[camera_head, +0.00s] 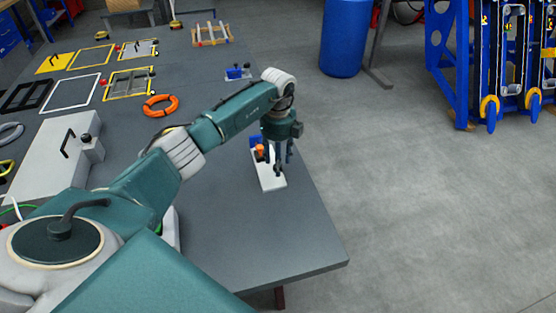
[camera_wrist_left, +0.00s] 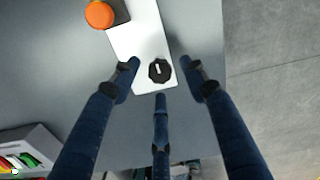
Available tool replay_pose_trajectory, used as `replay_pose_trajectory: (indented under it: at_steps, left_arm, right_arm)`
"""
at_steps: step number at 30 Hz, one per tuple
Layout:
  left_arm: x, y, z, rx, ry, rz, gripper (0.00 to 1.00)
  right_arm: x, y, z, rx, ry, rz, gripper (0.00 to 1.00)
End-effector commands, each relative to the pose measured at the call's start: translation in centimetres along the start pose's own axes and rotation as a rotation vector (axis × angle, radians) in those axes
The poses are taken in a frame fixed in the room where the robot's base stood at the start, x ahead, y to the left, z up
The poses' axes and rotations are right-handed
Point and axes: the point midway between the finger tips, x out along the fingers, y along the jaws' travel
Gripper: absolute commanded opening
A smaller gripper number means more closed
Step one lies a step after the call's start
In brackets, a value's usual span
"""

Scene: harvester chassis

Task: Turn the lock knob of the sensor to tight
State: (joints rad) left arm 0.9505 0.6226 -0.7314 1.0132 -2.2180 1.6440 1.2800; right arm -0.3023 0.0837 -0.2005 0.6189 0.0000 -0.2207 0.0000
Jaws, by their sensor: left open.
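The sensor is a white plate (camera_head: 272,184) on the table, with an orange part (camera_head: 260,150) and a blue block (camera_head: 254,140) at its far end. In the left wrist view the plate (camera_wrist_left: 140,34) carries a black lock knob (camera_wrist_left: 159,71) with a short white mark, roughly upright in the picture. The orange part (camera_wrist_left: 99,14) is at the top left. My left gripper (camera_head: 278,162) points down over the plate's near end. Its three fingers (camera_wrist_left: 158,66) are spread around the knob with gaps visible; I cannot tell their exact height. My right gripper is out of view.
The grey table (camera_head: 240,235) is bare in front of the sensor. Another small blue device (camera_head: 238,73) and an orange ring (camera_head: 160,105) lie farther back. A white box with a black handle (camera_head: 58,155) stands at the left. The table's right edge is close to the sensor.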

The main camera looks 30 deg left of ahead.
Motion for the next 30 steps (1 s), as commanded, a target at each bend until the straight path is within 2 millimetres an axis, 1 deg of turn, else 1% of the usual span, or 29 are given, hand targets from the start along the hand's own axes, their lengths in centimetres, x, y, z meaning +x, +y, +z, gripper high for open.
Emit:
replay_pose_trajectory:
  at_steps: [3, 5, 13, 17, 18, 20, 30]
  left_arm:
    - [0.90, -0.01, -0.07, 0.000, 0.000, 0.000, 0.44]
    - [1.16, 0.01, -0.05, 0.000, 0.000, 0.000, 0.44]
    - [1.31, -0.02, -0.03, 0.001, 0.000, -0.001, 0.44]
    - [1.28, -0.02, -0.03, 0.001, 0.000, -0.001, 0.18]
    - [1.28, -0.03, -0.04, 0.001, 0.000, -0.001, 0.10]
    - [1.27, -0.04, -0.05, 0.001, 0.000, -0.001, 0.00]
    - [1.36, -0.05, -0.09, 0.041, 0.001, -0.001, 0.00]
  right_arm:
    - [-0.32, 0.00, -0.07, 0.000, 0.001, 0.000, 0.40]
    - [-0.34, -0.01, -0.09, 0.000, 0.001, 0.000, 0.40]
    - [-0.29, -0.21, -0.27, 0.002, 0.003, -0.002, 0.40]
    - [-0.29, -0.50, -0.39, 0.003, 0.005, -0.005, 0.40]
    - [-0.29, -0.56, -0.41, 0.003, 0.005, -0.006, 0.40]
    - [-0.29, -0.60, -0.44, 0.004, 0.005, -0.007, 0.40]
    - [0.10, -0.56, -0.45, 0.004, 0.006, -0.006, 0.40]
